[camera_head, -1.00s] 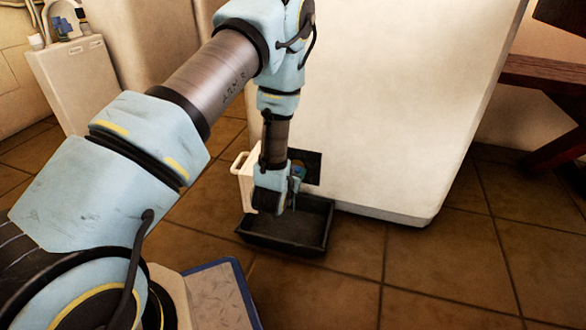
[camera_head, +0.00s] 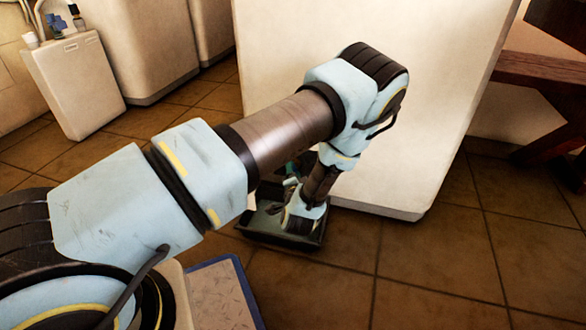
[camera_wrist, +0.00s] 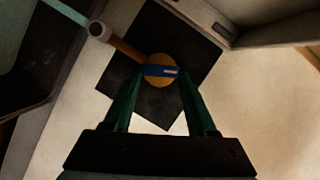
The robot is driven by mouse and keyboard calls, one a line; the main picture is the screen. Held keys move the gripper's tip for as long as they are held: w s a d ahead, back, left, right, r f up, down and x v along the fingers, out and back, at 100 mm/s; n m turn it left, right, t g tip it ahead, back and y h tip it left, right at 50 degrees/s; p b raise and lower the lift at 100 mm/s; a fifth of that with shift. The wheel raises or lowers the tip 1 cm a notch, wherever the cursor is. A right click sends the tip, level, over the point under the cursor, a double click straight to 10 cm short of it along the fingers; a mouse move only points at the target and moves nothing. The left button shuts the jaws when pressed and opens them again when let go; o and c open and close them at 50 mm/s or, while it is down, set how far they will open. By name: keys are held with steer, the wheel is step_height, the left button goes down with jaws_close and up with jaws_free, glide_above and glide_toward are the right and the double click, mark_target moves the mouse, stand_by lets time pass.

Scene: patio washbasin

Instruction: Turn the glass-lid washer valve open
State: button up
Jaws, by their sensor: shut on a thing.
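The valve (camera_wrist: 161,83) shows in the wrist view as a round yellow-orange disc with a blue bar across its face. It sits in front of a dark square opening (camera_wrist: 150,112) in the pale washer (camera_head: 405,110). My gripper (camera_wrist: 162,73) has its two green fingers closed in from both sides, shut on the blue bar of the valve. In the head view my arm hides the valve and most of the opening.
A dark tray (camera_head: 262,229) lies on the floor below the opening. In the wrist view, a brown pipe with a pale end (camera_wrist: 97,30) runs from the valve, and a pale hatch (camera_wrist: 200,14) stands at the upper right. Tiled floor on the right is clear.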

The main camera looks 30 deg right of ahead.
steer(key=m+t, duration=0.1)
steer(key=m, duration=0.1)
steer(key=m+t+b, duration=0.1)
steer(key=m, duration=0.1)
steer(key=shift+f+m, duration=0.3)
steer(key=shift+f, duration=0.1)
stand_by(0.5)
steer(key=o, duration=1.4)
steer(key=shift+c, duration=0.2)
steer(key=shift+s, duration=0.1)
steer(key=p+v, duration=0.4)
steer(key=v, duration=0.6)
steer(key=shift+s, duration=0.35)
steer(key=shift+a, duration=0.1)
steer(key=shift+f, duration=0.1)
